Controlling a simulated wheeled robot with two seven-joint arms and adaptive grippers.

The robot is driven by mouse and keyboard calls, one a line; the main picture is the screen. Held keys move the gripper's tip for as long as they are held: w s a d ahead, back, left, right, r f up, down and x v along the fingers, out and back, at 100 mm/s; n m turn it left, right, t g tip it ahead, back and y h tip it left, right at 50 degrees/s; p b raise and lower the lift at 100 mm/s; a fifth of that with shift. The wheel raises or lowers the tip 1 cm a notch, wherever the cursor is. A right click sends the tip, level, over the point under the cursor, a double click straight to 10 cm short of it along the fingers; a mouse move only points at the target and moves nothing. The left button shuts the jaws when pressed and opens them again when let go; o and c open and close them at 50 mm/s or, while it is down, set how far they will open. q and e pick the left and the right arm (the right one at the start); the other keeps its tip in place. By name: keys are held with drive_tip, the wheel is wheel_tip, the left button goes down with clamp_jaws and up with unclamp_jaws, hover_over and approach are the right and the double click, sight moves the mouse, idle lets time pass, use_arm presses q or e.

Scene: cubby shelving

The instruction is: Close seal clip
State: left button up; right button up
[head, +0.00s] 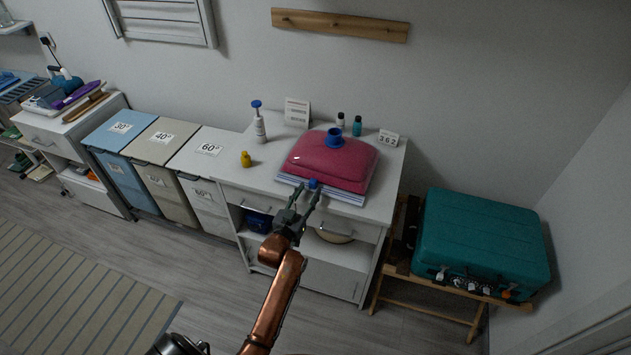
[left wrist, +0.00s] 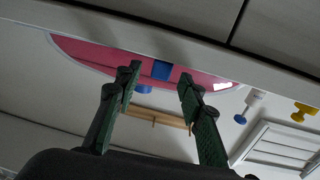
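A pink, puffed bag (head: 330,162) lies on the white cabinet top, with a round blue valve cap (head: 334,138) on it. A small blue clip (head: 314,184) sits at the bag's front edge, above a striped white edge. In the left wrist view the blue clip (left wrist: 162,70) shows between the fingertips, with the pink bag (left wrist: 100,58) behind it. My left gripper (head: 309,191) is open, its green fingers on either side of the clip with gaps showing in the left wrist view (left wrist: 159,80). Whether a finger touches it I cannot tell. My right gripper is out of view.
A white pump bottle (head: 260,126), a yellow bottle (head: 246,159), small bottles (head: 357,126) and a number block (head: 388,138) stand around the bag. A teal suitcase (head: 480,245) rests on a wooden stand at right. Labelled bins (head: 205,150) stand left.

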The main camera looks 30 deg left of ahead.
sight(312, 186)
use_arm(q)
drive_tip(key=w, duration=0.2)
drive_tip(key=w+a, duration=0.1)
drive_tip(key=w, duration=0.1)
drive_tip(key=shift+f+b, duration=0.2)
drive_tip(key=shift+b, duration=0.1)
drive_tip(key=shift+w+r, duration=0.15)
drive_tip(key=shift+w, duration=0.3)
drive_tip(key=shift+c, duration=0.6)
clamp_jaws()
